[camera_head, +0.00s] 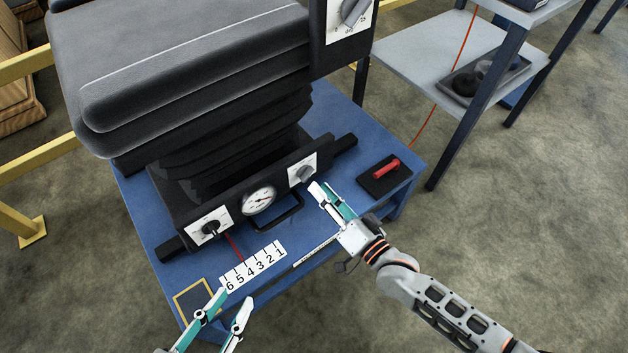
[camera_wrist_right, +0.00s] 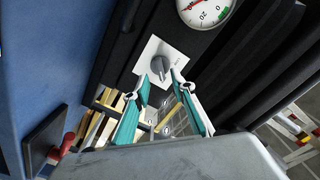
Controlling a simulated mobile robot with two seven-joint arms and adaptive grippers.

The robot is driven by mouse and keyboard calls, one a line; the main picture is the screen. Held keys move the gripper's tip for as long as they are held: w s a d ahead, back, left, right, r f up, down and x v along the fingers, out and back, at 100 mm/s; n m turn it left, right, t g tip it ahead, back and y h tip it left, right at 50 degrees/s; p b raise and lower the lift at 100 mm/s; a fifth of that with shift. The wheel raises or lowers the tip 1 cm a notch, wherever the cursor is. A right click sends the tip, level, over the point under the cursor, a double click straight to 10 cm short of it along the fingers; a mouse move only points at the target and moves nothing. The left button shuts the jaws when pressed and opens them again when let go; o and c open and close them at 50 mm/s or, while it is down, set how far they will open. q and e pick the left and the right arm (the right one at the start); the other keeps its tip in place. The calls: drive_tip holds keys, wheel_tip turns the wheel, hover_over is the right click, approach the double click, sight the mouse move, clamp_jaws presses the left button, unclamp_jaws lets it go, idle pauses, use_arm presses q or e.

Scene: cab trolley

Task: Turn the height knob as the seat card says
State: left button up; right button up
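A black seat (camera_head: 200,70) on bellows stands on a blue trolley (camera_head: 345,125). Its base front has a grey knob (camera_head: 304,173) on a white plate at the right, a round gauge (camera_head: 259,201) in the middle and a black lever-like knob (camera_head: 210,228) at the left. Labels are too small to read, so I cannot tell which is the height knob. My right gripper (camera_head: 322,187) is open before the grey knob. In the right wrist view its fingertips (camera_wrist_right: 160,76) point at this knob (camera_wrist_right: 160,67), one towards each side; contact is unclear. My left gripper (camera_head: 233,298) is open and empty. I see no readable seat card.
A numbered strip (camera_head: 253,266) and a yellow-framed dark panel (camera_head: 193,301) lie at the trolley's front left. A red handle (camera_head: 386,168) sits on a black pad at the right. Another dial (camera_head: 352,14) is by the seat. A grey side table (camera_head: 430,55) stands behind.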

drive_tip(key=v, duration=0.7)
drive_tip(key=shift+w, duration=0.1)
